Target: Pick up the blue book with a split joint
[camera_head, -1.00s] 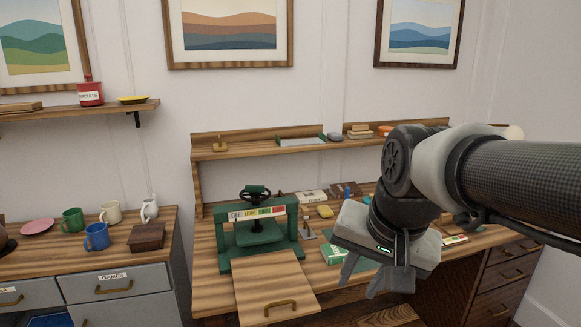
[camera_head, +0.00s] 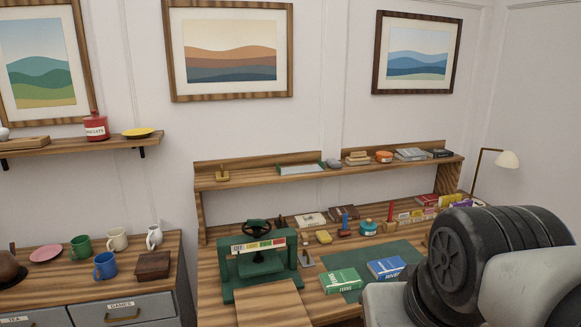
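A blue book (camera_head: 386,268) lies on the dark green mat (camera_head: 408,249) on the desk, its cover facing up with white lettering. I cannot make out a split joint at this size. A green book (camera_head: 341,281) lies to its left, partly on the mat. My arm fills the lower right of the view, in front of the desk and close to the right of the blue book. My gripper is out of the frame below.
A green press (camera_head: 258,262) stands left on the desk (camera_head: 213,276). A red-and-blue item, a teal pot (camera_head: 368,228) and a yellow block (camera_head: 324,237) stand behind the books. A lamp (camera_head: 507,160) stands at the right. A raised shelf (camera_head: 300,172) runs along the back.

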